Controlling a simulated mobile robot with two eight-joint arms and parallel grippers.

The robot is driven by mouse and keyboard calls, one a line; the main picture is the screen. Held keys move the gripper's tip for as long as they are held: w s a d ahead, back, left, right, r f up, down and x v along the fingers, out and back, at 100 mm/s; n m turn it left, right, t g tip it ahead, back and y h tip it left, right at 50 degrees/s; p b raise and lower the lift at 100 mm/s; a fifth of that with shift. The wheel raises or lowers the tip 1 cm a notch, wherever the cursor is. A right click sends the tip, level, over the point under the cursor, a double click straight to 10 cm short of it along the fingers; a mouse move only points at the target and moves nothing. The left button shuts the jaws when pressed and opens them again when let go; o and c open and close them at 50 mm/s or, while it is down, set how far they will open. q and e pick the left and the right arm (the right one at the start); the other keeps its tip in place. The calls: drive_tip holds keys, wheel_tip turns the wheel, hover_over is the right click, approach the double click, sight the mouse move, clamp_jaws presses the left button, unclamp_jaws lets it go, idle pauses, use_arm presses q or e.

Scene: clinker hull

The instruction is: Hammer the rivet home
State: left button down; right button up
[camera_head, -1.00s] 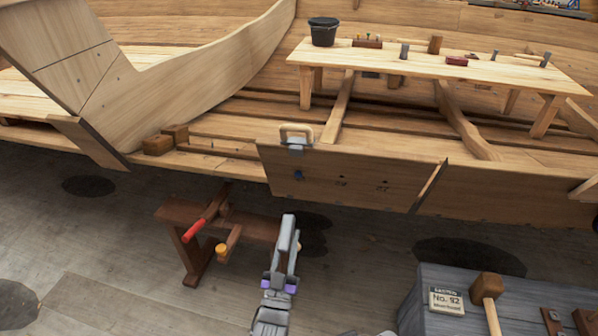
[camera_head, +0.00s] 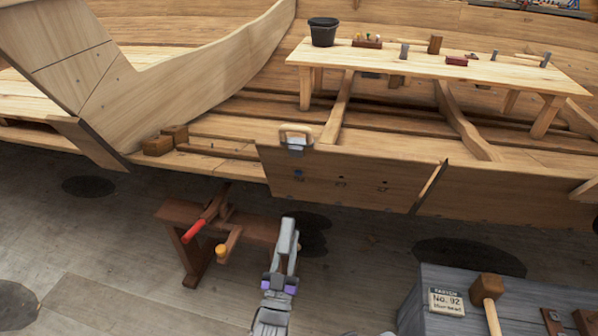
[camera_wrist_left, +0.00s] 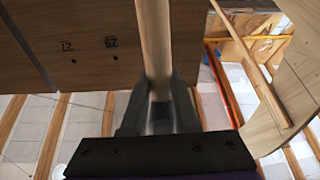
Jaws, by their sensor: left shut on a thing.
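My left gripper (camera_head: 287,222) is in front of and below the hull plank (camera_head: 400,199). It is shut on a pale wooden handle; in the left wrist view the handle (camera_wrist_left: 154,38) runs up from between the fingers (camera_wrist_left: 160,100) and out of the frame. The tool's head is out of that view. The plank has a small blue-dark spot (camera_head: 299,174) under a clamp (camera_head: 296,140), perhaps the rivet, too small to tell. Two small marked holes lie to its right; they show in the left wrist view with numbers, on the plank (camera_wrist_left: 85,75). My right gripper is not in view.
A brown trestle bench (camera_head: 180,212) with a red-handled tool (camera_head: 194,230) stands left of my gripper. A grey chest (camera_head: 418,300) with a wooden mallet (camera_head: 488,290) is at lower right. A workbench (camera_head: 440,72) with a black bucket (camera_head: 323,31) stands inside the hull.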

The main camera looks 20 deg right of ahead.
use_arm(q)
drive_tip(key=shift+r, duration=0.1)
drive_tip(key=v, duration=0.1)
drive_tip(key=b+v, duration=0.1)
drive_tip(key=v, duration=0.1)
drive_tip(key=b+v, duration=0.1)
drive_tip(key=v, duration=0.1)
drive_tip(key=shift+s+a+r, duration=0.1)
drive_tip(key=shift+s+r, duration=0.05)
drive_tip(key=shift+r, duration=0.1)
idle(0.5)
